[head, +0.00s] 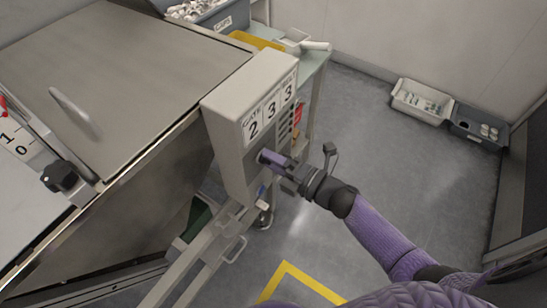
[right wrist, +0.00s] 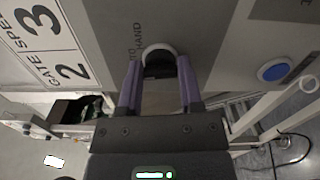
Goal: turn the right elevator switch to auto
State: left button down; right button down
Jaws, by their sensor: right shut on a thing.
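The elevator switch (right wrist: 158,65) is a dark knob in a pale ring on the front of a grey control box (head: 224,125). In the right wrist view, lettering ending in "TO" and the word "HAND" stand beside it. My right gripper (head: 271,160) reaches the box's lower front from the right, and its purple fingers hide most of the knob in the head view. In the right wrist view my right gripper (right wrist: 158,75) has one finger on each side of the knob and is shut on it. Its exact pointing is hard to tell. My left gripper is not in view.
A blue button (right wrist: 273,72) sits beside the switch. A large metal-topped machine (head: 125,60) stands left of the box. Bins (head: 422,101) lie by the far wall. The floor to the right is open.

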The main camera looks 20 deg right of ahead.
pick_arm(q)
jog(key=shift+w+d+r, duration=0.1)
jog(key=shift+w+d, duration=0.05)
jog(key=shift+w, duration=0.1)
pick_arm(e)
jog(key=shift+m, duration=0.5)
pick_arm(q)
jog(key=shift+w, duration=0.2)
pick_arm(e)
jog(key=shift+c, duration=1.2)
grip_release()
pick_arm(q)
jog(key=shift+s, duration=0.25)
